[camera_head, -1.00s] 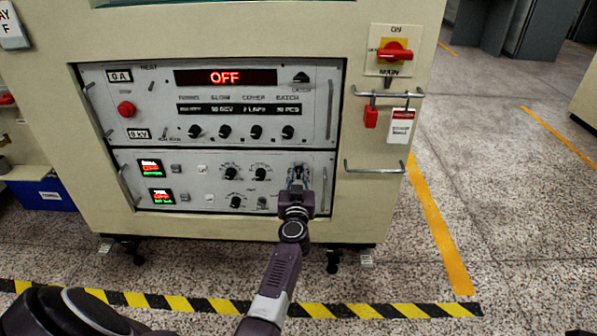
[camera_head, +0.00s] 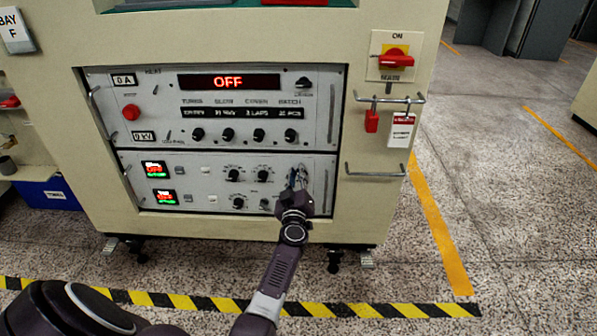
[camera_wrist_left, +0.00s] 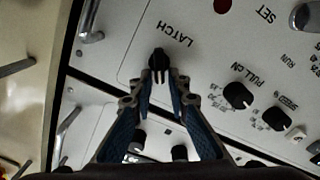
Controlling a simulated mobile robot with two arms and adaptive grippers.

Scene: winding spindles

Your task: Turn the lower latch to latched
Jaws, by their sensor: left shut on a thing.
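The lower latch is a small black knob (camera_wrist_left: 158,58) beside the word LATCH on the pale panel in the left wrist view. My left gripper (camera_wrist_left: 158,80) is shut on it, with its fingertips at either side of the knob. In the head view my left gripper (camera_head: 297,182) reaches the right end of the lower panel (camera_head: 215,174) and hides the latch. I cannot tell the latch's exact angle. My right gripper is not in view.
The upper panel has its own black latch knob (camera_head: 303,82). A metal handle (camera_head: 325,188) stands close to the right of my gripper. Other black knobs (camera_head: 234,174) are to its left. A red main switch (camera_head: 396,60) and hanging tags are farther right.

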